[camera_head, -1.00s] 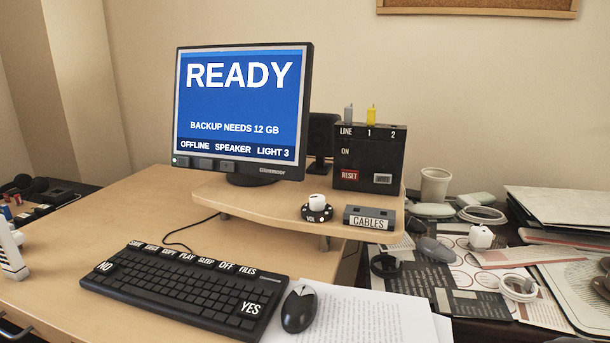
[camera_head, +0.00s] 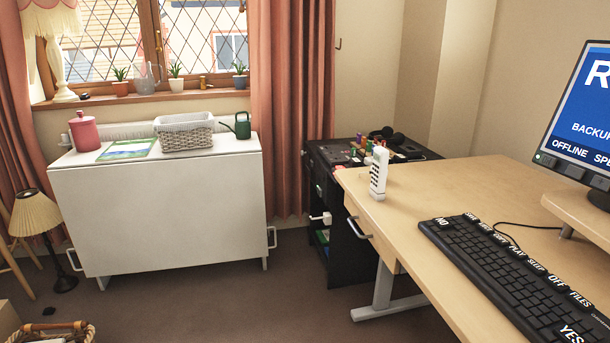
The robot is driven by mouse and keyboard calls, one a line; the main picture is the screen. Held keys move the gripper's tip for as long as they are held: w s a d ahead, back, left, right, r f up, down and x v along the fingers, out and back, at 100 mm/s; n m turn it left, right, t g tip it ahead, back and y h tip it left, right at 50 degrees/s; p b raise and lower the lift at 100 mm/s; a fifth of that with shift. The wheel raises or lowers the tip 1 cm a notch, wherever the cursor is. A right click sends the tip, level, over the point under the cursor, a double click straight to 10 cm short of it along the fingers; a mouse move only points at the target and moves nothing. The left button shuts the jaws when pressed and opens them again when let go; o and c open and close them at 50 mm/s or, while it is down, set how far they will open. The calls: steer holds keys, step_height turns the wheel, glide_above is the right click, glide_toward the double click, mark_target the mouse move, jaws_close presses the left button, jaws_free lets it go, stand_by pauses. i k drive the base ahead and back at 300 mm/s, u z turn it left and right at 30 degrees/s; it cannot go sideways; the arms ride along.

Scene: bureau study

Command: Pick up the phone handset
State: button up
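A white phone handset (camera_head: 379,172) stands upright near the left edge of the wooden desk (camera_head: 455,172). Its keypad side shows, and its foot seems to rest on a small white base. My gripper is not in view.
A black keyboard (camera_head: 515,275) lies right of the handset, with a monitor (camera_head: 580,115) beyond it. A dark cabinet (camera_head: 345,245) with small items on top stands behind the desk's left end. A white cabinet (camera_head: 160,205) stands at the left. Brown floor (camera_head: 300,310) lies open between it and the desk.

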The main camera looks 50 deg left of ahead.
mark_target(380, 155)
steer(key=u, duration=1.6)
